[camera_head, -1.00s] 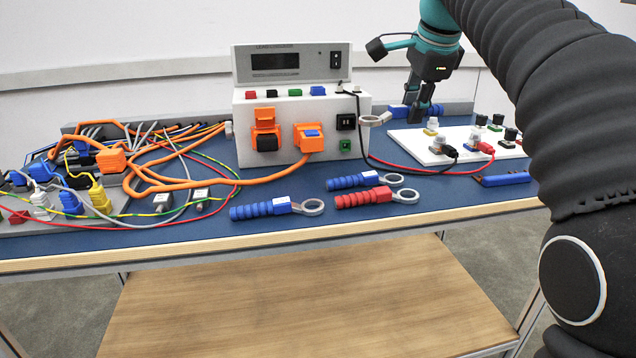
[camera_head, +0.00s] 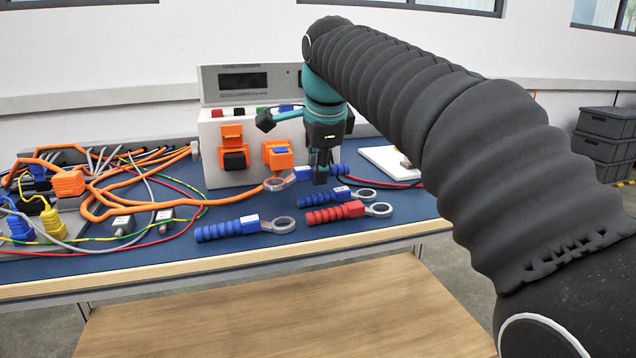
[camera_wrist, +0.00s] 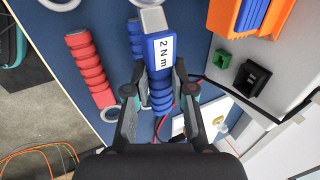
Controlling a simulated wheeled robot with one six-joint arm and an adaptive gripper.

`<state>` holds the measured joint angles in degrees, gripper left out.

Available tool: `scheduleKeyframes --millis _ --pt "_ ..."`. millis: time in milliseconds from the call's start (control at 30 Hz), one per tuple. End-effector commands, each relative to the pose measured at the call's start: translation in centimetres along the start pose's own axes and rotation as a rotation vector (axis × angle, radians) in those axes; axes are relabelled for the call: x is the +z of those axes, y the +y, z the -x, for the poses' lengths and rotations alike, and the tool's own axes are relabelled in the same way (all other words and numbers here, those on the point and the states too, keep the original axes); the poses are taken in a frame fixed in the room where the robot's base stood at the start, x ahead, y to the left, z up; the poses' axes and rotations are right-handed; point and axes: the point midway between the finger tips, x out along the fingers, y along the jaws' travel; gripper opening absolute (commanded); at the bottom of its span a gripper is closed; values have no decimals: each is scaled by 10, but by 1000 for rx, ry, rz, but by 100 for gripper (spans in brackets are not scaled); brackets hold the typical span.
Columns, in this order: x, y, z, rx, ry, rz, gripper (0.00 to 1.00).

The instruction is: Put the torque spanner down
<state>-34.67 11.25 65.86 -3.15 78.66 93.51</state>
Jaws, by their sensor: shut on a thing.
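My gripper (camera_head: 321,172) is shut on a blue torque spanner with a metal ring end (camera_head: 278,183), held above the blue table mat in front of the white tester. A third, blue spanner (camera_head: 228,229) lies to the left, nearer the front edge.
The white tester (camera_head: 212,130) with orange connectors (camera_head: 278,155) stands just behind. Orange cables (camera_head: 135,199) and plugs fill the left of the table. A white board (camera_head: 385,160) is partly behind my arm. Some mat is bare near the front edge.

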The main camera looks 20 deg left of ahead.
Motion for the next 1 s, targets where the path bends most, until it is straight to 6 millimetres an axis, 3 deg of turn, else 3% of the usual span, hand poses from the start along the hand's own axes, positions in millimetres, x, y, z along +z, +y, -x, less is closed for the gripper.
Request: scheduleKeyframes --millis 100,200,867,900,1000 --pt "0 8 -17 2 0 0 0" --pt "0 10 -21 1 0 -1 0" --pt "0 14 -31 1 0 0 0" --pt "0 14 -31 2 0 0 28" --pt "0 14 -32 3 0 0 48"
